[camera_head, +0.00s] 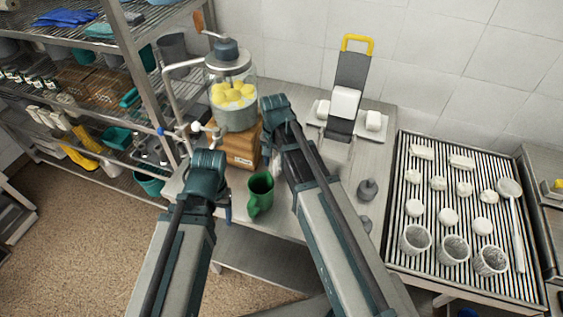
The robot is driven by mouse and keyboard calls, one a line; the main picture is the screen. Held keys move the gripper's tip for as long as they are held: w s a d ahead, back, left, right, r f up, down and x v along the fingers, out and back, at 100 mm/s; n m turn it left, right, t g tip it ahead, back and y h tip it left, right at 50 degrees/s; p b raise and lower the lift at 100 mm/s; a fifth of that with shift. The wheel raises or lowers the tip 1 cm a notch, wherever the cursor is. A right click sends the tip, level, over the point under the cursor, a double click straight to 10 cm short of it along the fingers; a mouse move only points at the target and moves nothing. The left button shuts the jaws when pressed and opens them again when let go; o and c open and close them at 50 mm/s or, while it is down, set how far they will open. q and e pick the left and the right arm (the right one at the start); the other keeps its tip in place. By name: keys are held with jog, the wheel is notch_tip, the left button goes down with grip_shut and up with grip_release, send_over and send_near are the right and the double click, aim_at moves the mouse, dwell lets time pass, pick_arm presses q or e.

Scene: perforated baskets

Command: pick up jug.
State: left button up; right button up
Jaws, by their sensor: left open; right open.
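A green jug (261,190) stands upright near the front edge of the grey table, with its open top facing up and its handle towards the front. My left gripper (208,164) is to the left of the jug, apart from it in the picture. My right gripper (275,106) is above and slightly right of the jug, over the table. Both grippers are open, and nothing shows in their jaws. Their fingertips are largely hidden by my own wrists.
A glass dispenser with yellow contents (233,96) stands on a wooden block (240,146) behind the jug. A slicer (347,92) stands at the back. A ribbed rack (400,195) holding white pieces and cups is at right. Loaded shelves (133,62) stand at left.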

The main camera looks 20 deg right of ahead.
aim_at(276, 172)
jog(key=shift+s+f+b, duration=0.15)
jog(key=shift+f+b, duration=1.15)
jog(key=shift+f, duration=0.05)
jog(key=shift+s+f+b, duration=0.1)
jog(key=shift+f+b, duration=1.2)
jog(key=shift+f, duration=0.05)
jog(key=shift+r, duration=0.1)
jog(key=shift+c, duration=0.2)
grip_shut()
